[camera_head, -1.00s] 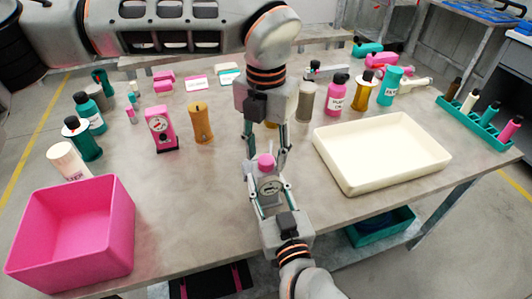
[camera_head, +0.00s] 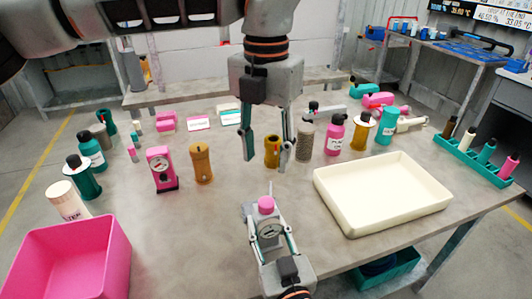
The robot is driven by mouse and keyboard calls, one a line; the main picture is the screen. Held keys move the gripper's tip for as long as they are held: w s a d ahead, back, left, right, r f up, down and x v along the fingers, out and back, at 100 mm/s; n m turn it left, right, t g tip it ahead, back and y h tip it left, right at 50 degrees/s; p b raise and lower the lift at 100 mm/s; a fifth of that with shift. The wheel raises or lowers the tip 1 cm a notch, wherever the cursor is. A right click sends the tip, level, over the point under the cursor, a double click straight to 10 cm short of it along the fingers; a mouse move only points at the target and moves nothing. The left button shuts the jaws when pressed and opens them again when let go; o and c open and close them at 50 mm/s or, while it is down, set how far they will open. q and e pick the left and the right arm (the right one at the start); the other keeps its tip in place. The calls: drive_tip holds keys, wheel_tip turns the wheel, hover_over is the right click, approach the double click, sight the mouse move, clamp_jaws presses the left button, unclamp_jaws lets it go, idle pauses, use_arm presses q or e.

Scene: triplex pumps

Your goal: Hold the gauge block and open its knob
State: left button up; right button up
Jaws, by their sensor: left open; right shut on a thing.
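The gauge block (camera_head: 269,228) is a grey block with a round dial on its front and a pink knob (camera_head: 266,204) on top. My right gripper (camera_head: 268,222) comes up from the bottom of the view and is shut on the block, one finger on each side, near the table's front edge. My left gripper (camera_head: 265,163) points down above the knob. Its fingers are spread and empty, and their tips are clear of the knob. I cannot tell how far the knob is turned.
A cream tray (camera_head: 350,220) lies right of the block and a pink bin (camera_head: 100,235) stands at front left. A pink gauge unit (camera_head: 160,167) and an orange cylinder (camera_head: 202,163) stand to the left. Several bottles stand behind the tray. The table between bin and block is clear.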

drive_tip(key=o, duration=1.6)
drive_tip(key=shift+c, duration=0.2)
drive_tip(key=shift+s, duration=0.1)
